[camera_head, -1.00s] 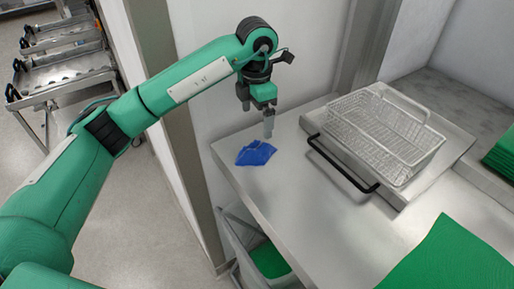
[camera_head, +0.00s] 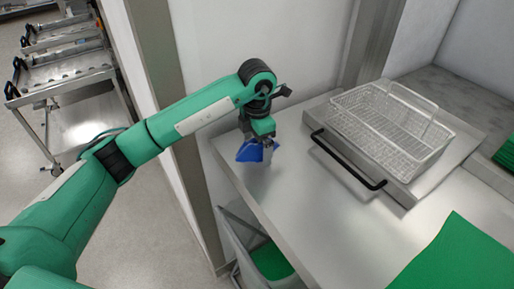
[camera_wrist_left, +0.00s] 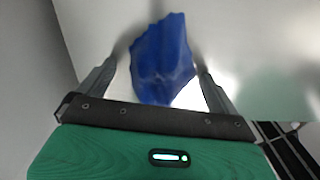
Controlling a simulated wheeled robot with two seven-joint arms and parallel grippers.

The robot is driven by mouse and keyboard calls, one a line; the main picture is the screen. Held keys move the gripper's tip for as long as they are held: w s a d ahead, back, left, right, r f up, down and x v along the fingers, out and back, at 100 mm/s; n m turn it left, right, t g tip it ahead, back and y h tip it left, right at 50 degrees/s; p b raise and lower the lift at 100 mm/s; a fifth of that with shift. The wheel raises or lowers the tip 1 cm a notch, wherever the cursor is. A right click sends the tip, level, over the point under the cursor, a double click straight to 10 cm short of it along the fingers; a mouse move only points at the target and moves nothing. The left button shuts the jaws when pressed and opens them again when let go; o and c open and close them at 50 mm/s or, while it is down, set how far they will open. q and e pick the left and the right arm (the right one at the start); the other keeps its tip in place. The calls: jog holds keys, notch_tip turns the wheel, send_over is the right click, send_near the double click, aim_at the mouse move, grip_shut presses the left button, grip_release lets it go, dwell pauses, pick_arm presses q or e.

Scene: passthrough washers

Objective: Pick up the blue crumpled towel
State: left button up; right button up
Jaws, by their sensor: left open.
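The blue crumpled towel (camera_head: 249,152) lies on the steel counter (camera_head: 262,190) near its left end. My left gripper (camera_head: 266,158) points down over the towel and hides part of it. In the left wrist view the towel (camera_wrist_left: 162,60) sits between the two spread fingers of my left gripper (camera_wrist_left: 157,75). The fingers are open, one on each side of it, and do not appear closed on it. My right gripper is not in view.
A wire basket (camera_head: 390,130) stands on a raised tray with a black handle (camera_head: 345,160) right of the gripper. A wall is close behind. A green surface (camera_head: 455,255) is at lower right. A bin (camera_head: 262,255) stands below the counter's front edge.

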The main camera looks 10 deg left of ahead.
pick_arm(q)
jog(key=shift+r, duration=0.1)
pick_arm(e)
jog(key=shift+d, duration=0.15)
pick_arm(q)
jog(key=shift+s, duration=0.1)
jog(key=c, duration=1.1)
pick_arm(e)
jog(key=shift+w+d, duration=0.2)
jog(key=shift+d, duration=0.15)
pick_arm(q)
jog(key=shift+r+b, duration=0.3)
jog(key=shift+r, duration=0.3)
jog(key=shift+r+b, duration=2.1)
jog(key=shift+r, duration=7.3)
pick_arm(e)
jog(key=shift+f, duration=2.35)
